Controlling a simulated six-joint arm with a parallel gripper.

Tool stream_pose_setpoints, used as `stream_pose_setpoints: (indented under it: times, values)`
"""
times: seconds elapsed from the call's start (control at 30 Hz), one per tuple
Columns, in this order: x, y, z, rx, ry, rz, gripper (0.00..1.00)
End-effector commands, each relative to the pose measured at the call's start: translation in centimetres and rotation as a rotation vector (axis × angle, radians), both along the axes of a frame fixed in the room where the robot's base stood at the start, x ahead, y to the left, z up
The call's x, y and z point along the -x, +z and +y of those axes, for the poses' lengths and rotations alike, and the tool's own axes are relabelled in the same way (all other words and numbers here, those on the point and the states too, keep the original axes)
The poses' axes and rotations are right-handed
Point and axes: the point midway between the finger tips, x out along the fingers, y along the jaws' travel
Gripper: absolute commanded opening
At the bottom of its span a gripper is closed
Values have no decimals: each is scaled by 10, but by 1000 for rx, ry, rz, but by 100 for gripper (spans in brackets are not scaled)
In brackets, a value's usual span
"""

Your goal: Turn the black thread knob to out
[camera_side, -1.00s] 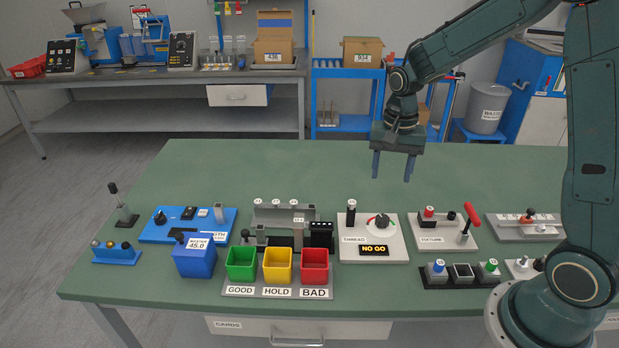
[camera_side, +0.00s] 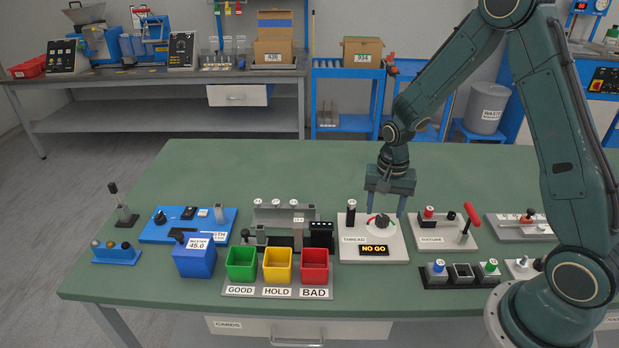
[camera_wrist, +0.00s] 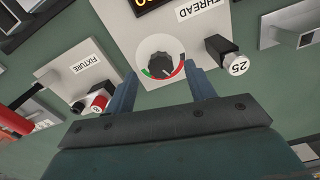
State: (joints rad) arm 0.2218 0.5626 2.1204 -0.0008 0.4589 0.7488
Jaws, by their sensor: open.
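The black thread knob (camera_side: 381,220) sits on a round dial on the white THREAD panel (camera_side: 347,252). The panel's display (camera_side: 374,250) reads NO GO. In the wrist view the knob (camera_wrist: 161,65) shows on a dial with green and red arcs. My gripper (camera_side: 385,214) is open, with its fingers pointing down on either side of the dial in the side view. In the wrist view its two fingers (camera_wrist: 162,90) stand left and right of the knob, apart from it. Whether the fingertips are at knob height is hard to tell.
A black post with a white cap (camera_side: 351,212) stands left of the dial on the same panel. The FIXTURE panel (camera_side: 436,240), with a red knob and red lever, is close on the right. Green, yellow and red bins (camera_side: 277,293) stand at front left. The table behind is clear.

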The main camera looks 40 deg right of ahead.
Motion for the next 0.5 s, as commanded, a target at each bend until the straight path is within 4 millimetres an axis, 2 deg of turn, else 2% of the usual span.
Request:
stream_pose_setpoints:
  times: [0.2, 0.5]
  values:
    - [0, -21, 0, -1, 0, 2, 54]
    - [0, -30, 0, 0, -1, 0, 54]
